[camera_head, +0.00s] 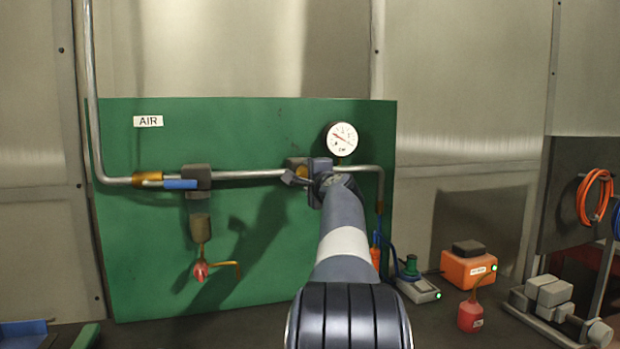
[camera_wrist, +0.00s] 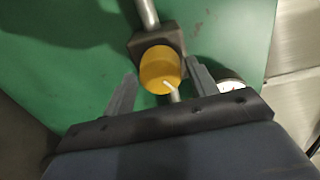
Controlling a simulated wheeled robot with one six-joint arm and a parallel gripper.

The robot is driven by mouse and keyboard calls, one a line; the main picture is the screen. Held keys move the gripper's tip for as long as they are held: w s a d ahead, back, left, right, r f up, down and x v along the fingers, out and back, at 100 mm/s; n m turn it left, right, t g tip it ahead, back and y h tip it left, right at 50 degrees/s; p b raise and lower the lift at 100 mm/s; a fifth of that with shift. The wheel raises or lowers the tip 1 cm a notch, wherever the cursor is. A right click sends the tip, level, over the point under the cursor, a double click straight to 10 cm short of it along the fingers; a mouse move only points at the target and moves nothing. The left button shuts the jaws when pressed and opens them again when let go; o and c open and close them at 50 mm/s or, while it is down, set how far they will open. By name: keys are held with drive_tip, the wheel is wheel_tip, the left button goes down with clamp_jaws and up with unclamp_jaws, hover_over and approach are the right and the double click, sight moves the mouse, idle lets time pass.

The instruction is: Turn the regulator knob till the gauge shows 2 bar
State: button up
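The yellow regulator knob (camera_wrist: 160,72) has a white pointer line and sits on a dark regulator body (camera_wrist: 157,42) on the pipe. In the head view the knob (camera_head: 302,172) shows partly, between the fingers. My gripper (camera_wrist: 160,68) has one finger on each side of the knob, with a small gap showing at each side, so it looks open. In the head view my gripper (camera_head: 304,178) hides most of the regulator. The round white gauge (camera_head: 342,139) is above right of it, with a slanted reddish needle; its numbers are too small to read. The gauge's edge (camera_wrist: 232,86) also shows in the wrist view.
A green panel (camera_head: 130,245) carries the steel pipe (camera_head: 245,175), a blue-handled valve (camera_head: 181,184) and a hanging red-ended fitting (camera_head: 200,271). An orange box (camera_head: 468,269) and a red oil can (camera_head: 470,316) stand on the bench at right.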

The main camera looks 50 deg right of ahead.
drive_tip(key=shift+o, duration=0.7)
drive_tip(key=b+v, duration=0.3)
drive_tip(key=v, duration=0.7)
drive_tip(key=shift+s+a, duration=0.15)
drive_tip(key=shift+s, duration=0.25)
drive_tip(key=p+x, duration=0.3)
drive_tip(key=x, duration=0.8)
drive_tip(key=shift+s+a, duration=0.1)
